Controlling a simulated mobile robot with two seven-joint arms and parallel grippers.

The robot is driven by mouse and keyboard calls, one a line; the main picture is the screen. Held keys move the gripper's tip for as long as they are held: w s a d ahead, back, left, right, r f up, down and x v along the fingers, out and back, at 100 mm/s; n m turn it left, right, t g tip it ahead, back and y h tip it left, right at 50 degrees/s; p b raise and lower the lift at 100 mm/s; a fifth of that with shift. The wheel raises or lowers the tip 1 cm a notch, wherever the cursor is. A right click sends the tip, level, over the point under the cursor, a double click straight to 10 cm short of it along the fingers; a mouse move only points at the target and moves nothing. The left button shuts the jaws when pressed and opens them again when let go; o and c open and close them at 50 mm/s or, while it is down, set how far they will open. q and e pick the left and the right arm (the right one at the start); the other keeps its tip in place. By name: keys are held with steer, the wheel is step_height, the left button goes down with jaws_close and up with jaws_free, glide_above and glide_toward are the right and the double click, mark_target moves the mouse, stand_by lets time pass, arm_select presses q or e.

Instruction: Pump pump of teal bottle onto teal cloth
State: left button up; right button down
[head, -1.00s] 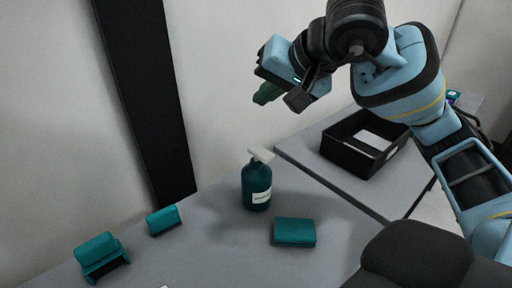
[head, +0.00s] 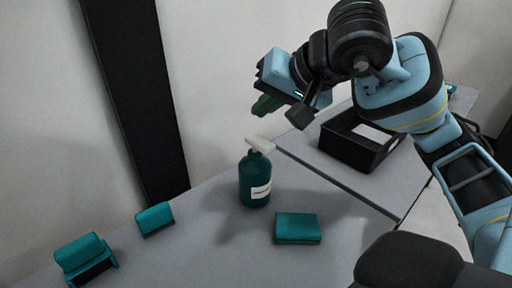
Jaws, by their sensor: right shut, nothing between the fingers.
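The teal bottle (head: 255,184) stands upright on the grey table, with a white pump head (head: 260,145) on top and a white label on its side. The folded teal cloth (head: 297,228) lies flat on the table, to the right of the bottle and nearer to me. My right gripper (head: 262,106) is above and behind the bottle in the picture, apart from the pump. It is shut with nothing in it, and its fingers point down and left. My left gripper is not in view.
A small teal block-like item (head: 154,218) and a larger teal and black item (head: 86,260) lie at the left of the table. A black open bin (head: 345,150) with something white inside stands on a second table behind. A wall closes off the back.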

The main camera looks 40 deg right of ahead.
mark_target(251, 136)
step_height(251, 136, down, 3)
steer(key=shift+r+b, duration=0.2)
steer(key=shift+b, duration=0.4)
steer(key=shift+f+b, duration=0.3)
steer(key=shift+f, duration=0.15)
stand_by(1.0)
steer(key=shift+f, duration=0.1)
steer(key=shift+f+b, duration=0.3)
steer(key=shift+f, duration=0.05)
